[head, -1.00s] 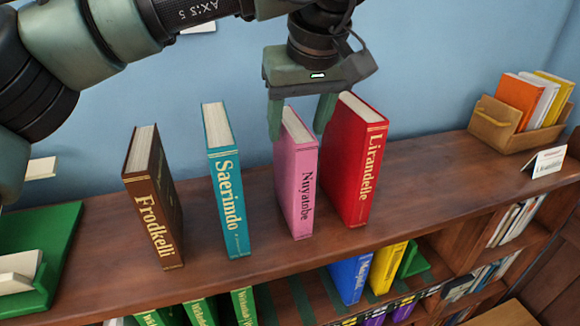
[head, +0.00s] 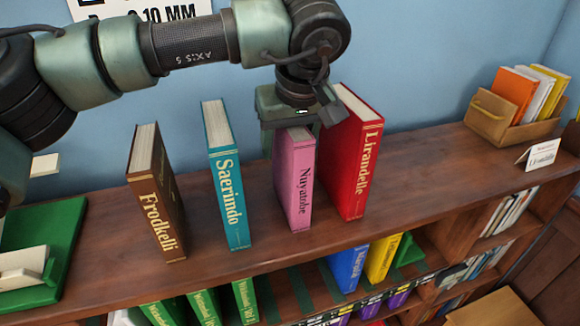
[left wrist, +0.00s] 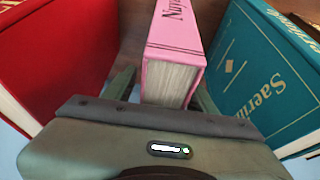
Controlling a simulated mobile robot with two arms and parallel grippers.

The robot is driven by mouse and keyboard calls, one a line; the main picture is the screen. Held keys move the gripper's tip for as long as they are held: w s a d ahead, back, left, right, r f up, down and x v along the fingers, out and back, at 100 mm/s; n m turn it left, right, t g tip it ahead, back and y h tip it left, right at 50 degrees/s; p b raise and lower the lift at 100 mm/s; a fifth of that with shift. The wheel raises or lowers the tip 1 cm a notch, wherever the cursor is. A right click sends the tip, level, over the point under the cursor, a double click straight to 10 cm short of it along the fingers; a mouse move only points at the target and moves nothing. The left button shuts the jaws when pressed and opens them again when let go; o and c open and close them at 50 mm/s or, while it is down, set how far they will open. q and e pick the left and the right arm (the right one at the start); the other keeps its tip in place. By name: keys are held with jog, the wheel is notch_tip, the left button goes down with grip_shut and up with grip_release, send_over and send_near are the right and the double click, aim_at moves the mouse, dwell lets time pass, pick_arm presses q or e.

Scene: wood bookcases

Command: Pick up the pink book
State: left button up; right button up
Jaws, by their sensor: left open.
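The pink book (head: 296,187), lettered "Nuyatobe", stands upright on the top of the wood bookcase between a teal and a red book. My left gripper (head: 290,140) is lowered over its top from above. In the left wrist view the pink book (left wrist: 176,45) lies between the two fingers of my left gripper (left wrist: 163,92), with one finger on either side. The fingers are open, and the book is not clamped. In the head view the gripper body hides much of the fingers. My right gripper is not in view.
The red book (head: 354,160) stands close on the right. The teal book (head: 229,185) and brown book (head: 158,205) stand to the left. A wooden box (head: 492,118) with several books and a small card (head: 542,154) are far right. A green stand (head: 62,245) is far left.

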pick_arm(q)
jog(key=shift+f, duration=0.2)
jog(key=shift+c, duration=0.3)
grip_shut()
jog(key=shift+r, duration=0.1)
dwell(1.2)
